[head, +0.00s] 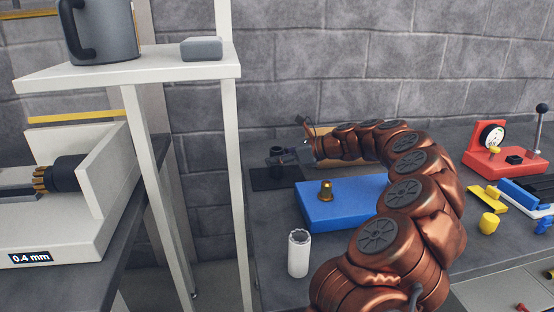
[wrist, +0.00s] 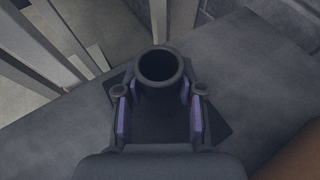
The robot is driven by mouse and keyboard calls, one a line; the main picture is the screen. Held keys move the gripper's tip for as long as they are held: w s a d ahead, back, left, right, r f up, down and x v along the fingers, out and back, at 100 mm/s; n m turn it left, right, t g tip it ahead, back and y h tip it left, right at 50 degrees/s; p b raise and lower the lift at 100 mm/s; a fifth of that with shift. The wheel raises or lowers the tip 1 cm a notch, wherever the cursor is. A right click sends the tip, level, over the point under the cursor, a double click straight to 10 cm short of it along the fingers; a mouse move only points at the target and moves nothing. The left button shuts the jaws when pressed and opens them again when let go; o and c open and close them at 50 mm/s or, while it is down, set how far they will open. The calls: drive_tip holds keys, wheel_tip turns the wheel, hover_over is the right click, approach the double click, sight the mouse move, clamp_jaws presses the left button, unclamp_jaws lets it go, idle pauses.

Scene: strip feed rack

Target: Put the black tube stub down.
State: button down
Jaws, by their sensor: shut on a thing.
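The black tube stub (wrist: 161,68) stands upright between the fingers of my gripper (wrist: 159,108), its open round end facing the wrist camera. The purple-lined pads sit on either side of it, and my gripper is shut on it. In the head view the tube stub (head: 276,153) shows small and dark at the tip of my gripper (head: 284,158). A flat black mat (head: 268,180) lies on the grey bench just below it; its corner also shows in the wrist view (wrist: 217,127). Whether the stub's lower end touches the mat is hidden.
A white socket-like cylinder (head: 299,253) stands nearer. A white shelf (head: 130,70) with posts rises at left. A red gauge stand (head: 500,163) is at right.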

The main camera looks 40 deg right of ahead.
drive_tip(key=c, duration=0.7)
unclamp_jaws()
drive_tip(key=p+v, duration=0.1)
drive_tip(key=v, duration=1.1)
drive_tip(key=shift+p, duration=0.35)
drive_tip(key=shift+r, duration=0.1)
